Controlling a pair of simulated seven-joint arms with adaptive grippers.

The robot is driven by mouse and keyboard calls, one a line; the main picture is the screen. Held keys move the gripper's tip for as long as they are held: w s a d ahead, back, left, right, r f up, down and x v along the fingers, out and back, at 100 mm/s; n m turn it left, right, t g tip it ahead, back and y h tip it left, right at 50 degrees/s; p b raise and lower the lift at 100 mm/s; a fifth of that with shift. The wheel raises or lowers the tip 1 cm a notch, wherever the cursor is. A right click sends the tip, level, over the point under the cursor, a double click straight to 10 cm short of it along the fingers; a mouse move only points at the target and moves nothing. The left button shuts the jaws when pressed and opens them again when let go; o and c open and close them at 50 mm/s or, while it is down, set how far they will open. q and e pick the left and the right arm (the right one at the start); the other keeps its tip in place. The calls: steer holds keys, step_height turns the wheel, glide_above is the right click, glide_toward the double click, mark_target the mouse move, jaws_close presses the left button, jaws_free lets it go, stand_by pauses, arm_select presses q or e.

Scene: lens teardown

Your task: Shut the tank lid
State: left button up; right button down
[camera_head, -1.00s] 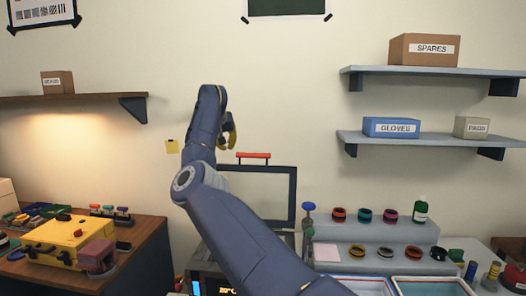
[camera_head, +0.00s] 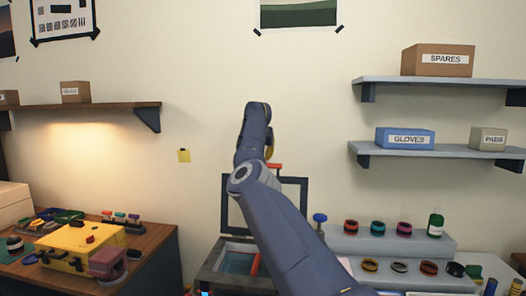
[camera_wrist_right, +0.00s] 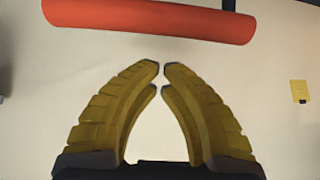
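The tank (camera_head: 212,272) stands at the lower middle in the head view, with bluish liquid (camera_head: 235,262) and a red-orange rod (camera_head: 255,262) inside. Its lid (camera_head: 226,205) is open and upright, a dark frame with a red handle (camera_head: 276,167) on top. My right arm hides part of the lid and tank. My right gripper (camera_head: 269,150) is by the handle, partly behind my arm. In the right wrist view the yellow fingers (camera_wrist_right: 161,67) are shut with tips almost meeting and nothing between them; the red handle (camera_wrist_right: 150,18) lies beyond the tips, apart from them. My left gripper is out of view.
A blue-topped knob (camera_head: 320,218) stands beside the lid. A wooden table (camera_head: 150,245) with a yellow case (camera_head: 80,248) is at left.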

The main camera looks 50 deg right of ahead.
steer(key=shift+s+a+f, duration=0.35)
steer(key=shift+s+a, duration=0.05)
steer(key=shift+a, duration=0.25)
steer(key=shift+s+a+f, duration=0.3)
steer(key=shift+s+a, duration=0.1)
steer(key=shift+a, duration=0.25)
stand_by(0.4)
